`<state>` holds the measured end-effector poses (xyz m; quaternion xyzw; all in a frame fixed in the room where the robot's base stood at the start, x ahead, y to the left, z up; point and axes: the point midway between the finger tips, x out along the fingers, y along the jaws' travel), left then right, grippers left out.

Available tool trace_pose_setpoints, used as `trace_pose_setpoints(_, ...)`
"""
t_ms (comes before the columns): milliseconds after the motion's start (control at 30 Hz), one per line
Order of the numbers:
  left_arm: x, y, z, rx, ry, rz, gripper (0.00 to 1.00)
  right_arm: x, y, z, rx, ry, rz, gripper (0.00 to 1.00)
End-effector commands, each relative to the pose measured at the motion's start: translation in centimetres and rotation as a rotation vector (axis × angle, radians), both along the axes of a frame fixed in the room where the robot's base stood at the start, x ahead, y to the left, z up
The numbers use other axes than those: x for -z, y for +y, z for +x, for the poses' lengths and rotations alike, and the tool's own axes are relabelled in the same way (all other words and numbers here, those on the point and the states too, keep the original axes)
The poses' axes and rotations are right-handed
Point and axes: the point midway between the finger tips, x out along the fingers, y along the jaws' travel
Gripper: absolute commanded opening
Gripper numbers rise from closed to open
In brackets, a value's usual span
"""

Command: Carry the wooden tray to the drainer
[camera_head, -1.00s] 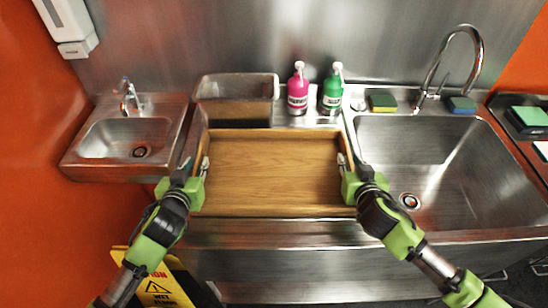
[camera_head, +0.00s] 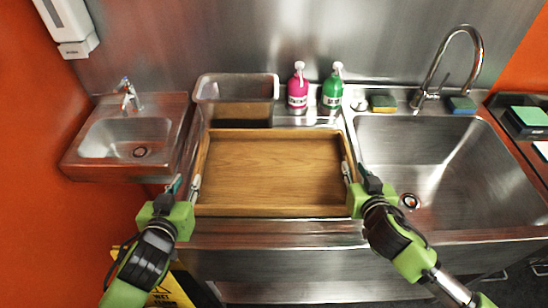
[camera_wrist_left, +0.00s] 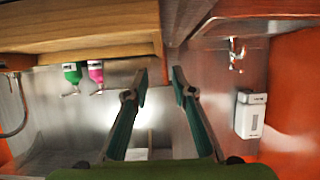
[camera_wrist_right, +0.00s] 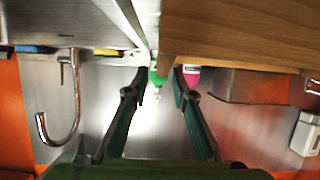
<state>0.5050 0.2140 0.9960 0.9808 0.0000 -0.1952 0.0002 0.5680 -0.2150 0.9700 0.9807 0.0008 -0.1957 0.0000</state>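The wooden tray (camera_head: 270,170) lies flat on the steel surface between the small basin and the large sink, its front edge near the counter's front. In the head view, my left gripper (camera_head: 185,186) is open at the tray's left side. My right gripper (camera_head: 355,172) is open at the tray's right side. In the left wrist view, the fingers (camera_wrist_left: 160,73) are spread near the tray's end (camera_wrist_left: 90,28). In the right wrist view, the fingers (camera_wrist_right: 159,73) are also spread, with the tray (camera_wrist_right: 240,35) close by. Contact is unclear. No separate drainer is clearly identifiable.
A steel container (camera_head: 237,92) stands behind the tray. A pink bottle (camera_head: 298,92) and green bottle (camera_head: 332,92) stand at the back. The large sink (camera_head: 450,170) is right, the small basin (camera_head: 125,135) left. A yellow floor sign (camera_head: 170,290) is below.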

Motion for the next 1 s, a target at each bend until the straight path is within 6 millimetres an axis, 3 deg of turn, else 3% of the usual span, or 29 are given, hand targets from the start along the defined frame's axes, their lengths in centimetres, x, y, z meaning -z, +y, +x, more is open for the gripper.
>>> trace_pose_setpoints(200,0.0,0.0,0.0,0.0,0.0,0.0,0.24,-1.5,0.0,-4.0,-0.001,0.001,0.001,0.24)
trace_pose_setpoints(400,0.0,0.0,0.0,0.0,0.0,0.0,0.24,-2.4,0.0,-5.9,0.0,0.0,0.0,0.24)
trace_pose_setpoints(1000,0.0,0.0,0.0,0.0,0.0,0.0,0.24,-2.6,0.0,-6.3,0.0,-0.001,0.0,0.24)
